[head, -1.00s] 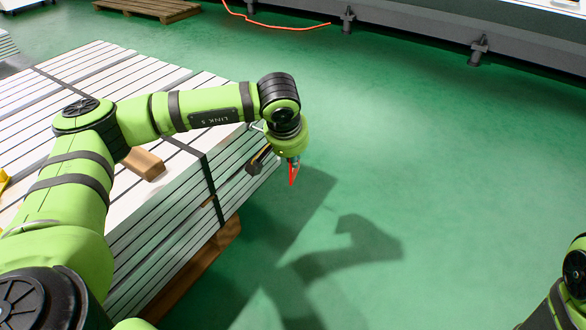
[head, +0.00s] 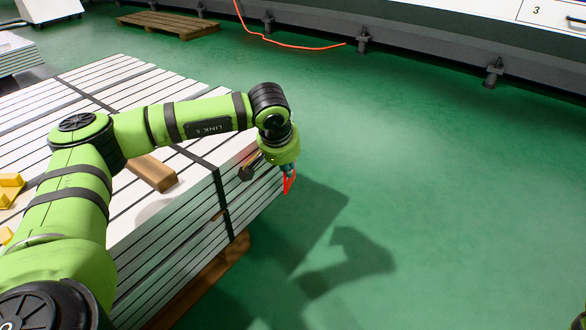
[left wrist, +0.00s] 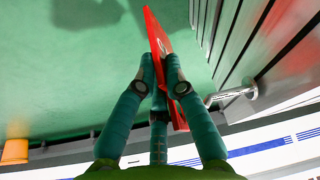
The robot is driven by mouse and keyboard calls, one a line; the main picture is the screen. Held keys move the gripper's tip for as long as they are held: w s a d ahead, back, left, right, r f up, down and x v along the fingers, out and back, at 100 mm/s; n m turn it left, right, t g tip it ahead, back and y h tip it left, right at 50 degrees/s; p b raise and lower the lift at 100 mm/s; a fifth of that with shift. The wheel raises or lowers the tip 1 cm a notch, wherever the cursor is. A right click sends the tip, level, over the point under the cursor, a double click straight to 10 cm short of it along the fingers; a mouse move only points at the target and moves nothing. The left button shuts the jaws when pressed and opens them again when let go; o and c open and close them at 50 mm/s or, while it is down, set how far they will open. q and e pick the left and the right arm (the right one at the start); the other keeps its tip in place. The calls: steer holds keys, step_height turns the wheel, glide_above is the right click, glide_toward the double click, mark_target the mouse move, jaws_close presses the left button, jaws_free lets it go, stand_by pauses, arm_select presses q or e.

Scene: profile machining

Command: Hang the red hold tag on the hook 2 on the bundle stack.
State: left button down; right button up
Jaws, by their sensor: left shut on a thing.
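The bundle stack (head: 172,247) of pale strapped profiles is at the left of the head view, and its side shows in the left wrist view (left wrist: 247,45). My left gripper (head: 288,169) is just beside the stack's far right corner. In the left wrist view its fingers (left wrist: 160,85) are closed on the red hold tag (left wrist: 157,35), which sticks out past the fingertips. The tag (head: 289,184) hangs below the gripper in the head view. A metal hook (left wrist: 233,96) juts from the stack's side, right of the fingers and apart from the tag; its number is not readable. My right gripper is not seen.
A wooden block (head: 153,173) and yellow pieces (head: 10,188) lie on the stack. A wooden pallet (head: 168,24) stands at the back, near a red cable (head: 290,45) on the floor. The green floor right of the stack is clear.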

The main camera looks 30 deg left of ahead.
arm_select(q)
steer(key=a, duration=0.2)
steer(key=a+f, duration=0.1)
steer(key=a, duration=0.1)
steer(key=shift+w+a+f, duration=0.1)
steer(key=shift+w+a, duration=0.05)
steer(key=shift+a, duration=0.05)
stand_by(0.3)
steer(key=shift+f, duration=0.1)
steer(key=shift+a, duration=0.1)
stand_by(0.5)
steer(key=c, duration=1.2)
jaws_free()
steer(key=shift+c, duration=0.2)
steer(key=shift+r, duration=0.2)
